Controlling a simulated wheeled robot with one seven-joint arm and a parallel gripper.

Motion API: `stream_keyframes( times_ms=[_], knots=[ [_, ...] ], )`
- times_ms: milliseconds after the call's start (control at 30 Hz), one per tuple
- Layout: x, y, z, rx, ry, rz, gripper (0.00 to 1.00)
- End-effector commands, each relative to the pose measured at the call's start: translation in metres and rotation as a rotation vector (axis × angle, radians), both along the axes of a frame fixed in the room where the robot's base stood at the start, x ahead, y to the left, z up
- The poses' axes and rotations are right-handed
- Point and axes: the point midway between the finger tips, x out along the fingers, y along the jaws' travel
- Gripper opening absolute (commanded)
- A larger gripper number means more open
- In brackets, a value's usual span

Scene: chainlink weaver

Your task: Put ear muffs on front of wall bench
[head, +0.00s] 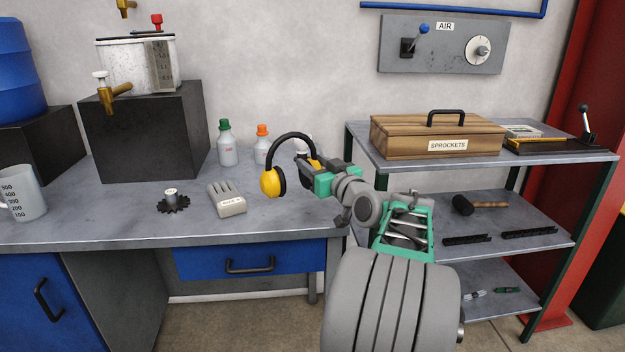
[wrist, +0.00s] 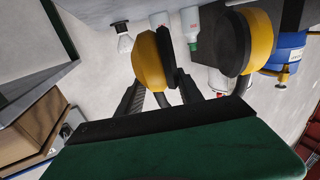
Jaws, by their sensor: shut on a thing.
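The ear muffs (head: 270,183) have yellow cups and a black headband. They are held up in front of the bottles, above the right part of the wall bench (head: 130,212), with the band on top in the head view. My gripper (head: 304,170) is shut on the ear muffs at their right side; the exact contact is partly hidden. In the wrist view both yellow cups of the ear muffs (wrist: 153,69) show close beyond the fingers. The bench has a grey top and blue fronts. Its front strip is bare at the right end.
A grey block (head: 227,199) and a dark gear (head: 172,203) stand on the bench, with a measuring jug (head: 22,192) at the left. Bottles (head: 227,145) stand behind. A shelf rack (head: 470,220) with a wooden sprockets box (head: 436,136) is at the right.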

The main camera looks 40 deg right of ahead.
Motion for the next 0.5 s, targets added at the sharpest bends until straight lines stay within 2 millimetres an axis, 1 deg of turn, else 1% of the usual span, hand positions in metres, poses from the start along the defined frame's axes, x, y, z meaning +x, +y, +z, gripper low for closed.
stream_keyframes(
  times_ms=[100, 200, 233, 300, 500],
  knots=[
    [0.005, -0.007, -0.012, 0.001, 0.000, 0.000, 0.00],
    [0.004, -0.006, -0.032, 0.002, 0.000, 0.000, 0.00],
    [0.004, -0.005, -0.035, 0.000, 0.000, 0.001, 0.00],
    [0.004, -0.005, -0.038, -0.002, -0.003, 0.001, 0.00],
    [0.004, -0.005, -0.037, -0.002, -0.003, 0.000, 0.00]
  ],
)
